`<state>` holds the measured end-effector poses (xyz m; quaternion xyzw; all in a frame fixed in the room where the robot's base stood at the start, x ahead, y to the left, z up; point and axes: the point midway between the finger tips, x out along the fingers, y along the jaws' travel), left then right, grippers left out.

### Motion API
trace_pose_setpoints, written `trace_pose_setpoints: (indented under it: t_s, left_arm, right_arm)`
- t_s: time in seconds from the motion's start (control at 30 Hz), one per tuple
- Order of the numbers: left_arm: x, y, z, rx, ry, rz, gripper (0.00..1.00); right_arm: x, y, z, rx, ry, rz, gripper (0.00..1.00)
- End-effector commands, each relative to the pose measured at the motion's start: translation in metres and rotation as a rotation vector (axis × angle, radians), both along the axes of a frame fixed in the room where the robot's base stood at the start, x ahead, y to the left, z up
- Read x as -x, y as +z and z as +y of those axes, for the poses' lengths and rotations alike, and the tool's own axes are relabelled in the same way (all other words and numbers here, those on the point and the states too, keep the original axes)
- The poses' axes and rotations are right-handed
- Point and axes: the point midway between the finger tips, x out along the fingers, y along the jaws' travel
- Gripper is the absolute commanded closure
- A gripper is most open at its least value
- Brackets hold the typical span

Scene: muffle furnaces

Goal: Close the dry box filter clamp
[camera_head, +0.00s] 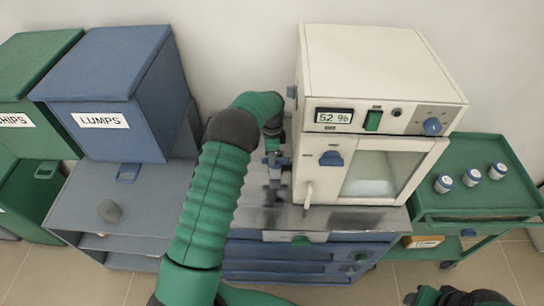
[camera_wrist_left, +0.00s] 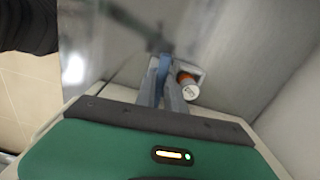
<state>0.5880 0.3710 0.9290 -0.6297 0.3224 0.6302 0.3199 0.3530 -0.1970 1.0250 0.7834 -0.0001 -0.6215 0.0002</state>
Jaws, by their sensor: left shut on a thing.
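The cream dry box (camera_head: 372,65) has a 52 % display and a windowed door, and stands on the metal bench top. My left arm reaches down along its left side. My left gripper (camera_head: 275,165) is beside that side wall, partly hidden by my arm in the head view. In the left wrist view its fingers (camera_wrist_left: 163,80) are close together, shut on a small part of the filter clamp (camera_wrist_left: 194,72). The white and orange filter (camera_wrist_left: 188,88) sits just right of the fingertips, against the pale wall. The exact grip and the clamp's position are hard to tell.
Blue LUMPS bin (camera_head: 110,80) and green CHIPS bin (camera_head: 30,80) stand at left. A green cart (camera_head: 480,200) with white jars is at right.

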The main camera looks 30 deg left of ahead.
Motion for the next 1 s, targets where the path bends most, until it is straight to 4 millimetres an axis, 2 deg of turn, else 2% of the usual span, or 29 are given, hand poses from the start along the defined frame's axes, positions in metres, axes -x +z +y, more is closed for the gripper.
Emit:
trace_pose_setpoints:
  t_s: [0.27, 1.0]
  left_arm:
    - [0.0, 0.003, 0.001, -0.007, 0.2, -0.006, 1.0]
    - [0.002, 0.004, -0.007, -0.005, 0.901, -0.01, 1.0]
  right_arm:
    - [0.0, 0.003, 0.0, 0.0, 0.0, 0.0, 0.48]
    - [0.0, 0.008, 0.0, 0.0, 0.0, 0.0, 0.48]
